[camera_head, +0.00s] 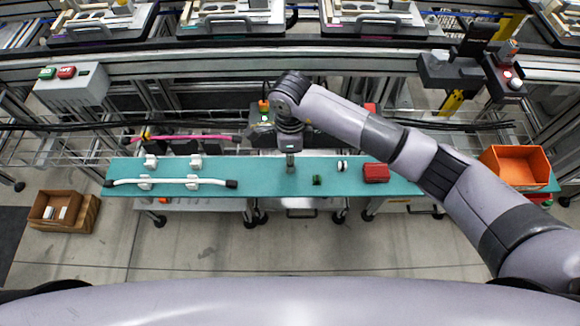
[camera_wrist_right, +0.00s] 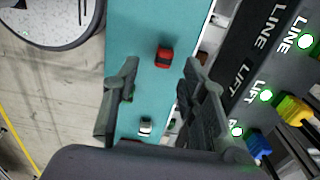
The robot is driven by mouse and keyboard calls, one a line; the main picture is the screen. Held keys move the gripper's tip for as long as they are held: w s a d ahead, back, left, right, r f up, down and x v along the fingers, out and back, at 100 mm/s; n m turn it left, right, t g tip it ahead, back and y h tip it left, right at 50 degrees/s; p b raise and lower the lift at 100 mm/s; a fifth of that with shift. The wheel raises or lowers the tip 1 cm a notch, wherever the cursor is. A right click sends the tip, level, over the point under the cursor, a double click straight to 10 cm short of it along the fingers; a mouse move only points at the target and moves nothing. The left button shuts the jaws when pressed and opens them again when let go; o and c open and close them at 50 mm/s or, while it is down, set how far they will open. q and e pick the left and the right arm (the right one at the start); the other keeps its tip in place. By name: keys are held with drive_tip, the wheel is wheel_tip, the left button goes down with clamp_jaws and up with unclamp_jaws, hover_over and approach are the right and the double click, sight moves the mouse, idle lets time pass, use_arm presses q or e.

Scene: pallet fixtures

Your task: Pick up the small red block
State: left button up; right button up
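The small red block (camera_wrist_right: 164,56) lies on the teal bench top (camera_wrist_right: 140,20) in the right wrist view. It shows near the gap between the fingertips of my right gripper (camera_wrist_right: 160,66), which is open and empty. How far the fingertips are above it I cannot tell. In the head view my right gripper (camera_head: 290,163) points down over the middle of the bench, and the small red block is not visible there, probably hidden by the gripper. My left gripper is not in view.
Right of the gripper on the bench are a small green block (camera_head: 316,180), a white-and-black piece (camera_head: 342,165), a larger red box (camera_head: 376,173) and an orange bin (camera_head: 517,167). A white tube (camera_head: 165,181) lies at the left. The bench's front edge runs close by.

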drive_tip(key=f+b, duration=0.1)
drive_tip(key=f, duration=0.2)
drive_tip(key=f+b, duration=0.1)
drive_tip(key=shift+w+f+b, duration=0.3)
drive_tip(key=shift+r, duration=0.1)
drive_tip(key=shift+c, duration=0.6)
drive_tip(key=c, duration=0.7)
drive_tip(key=shift+r, duration=0.1)
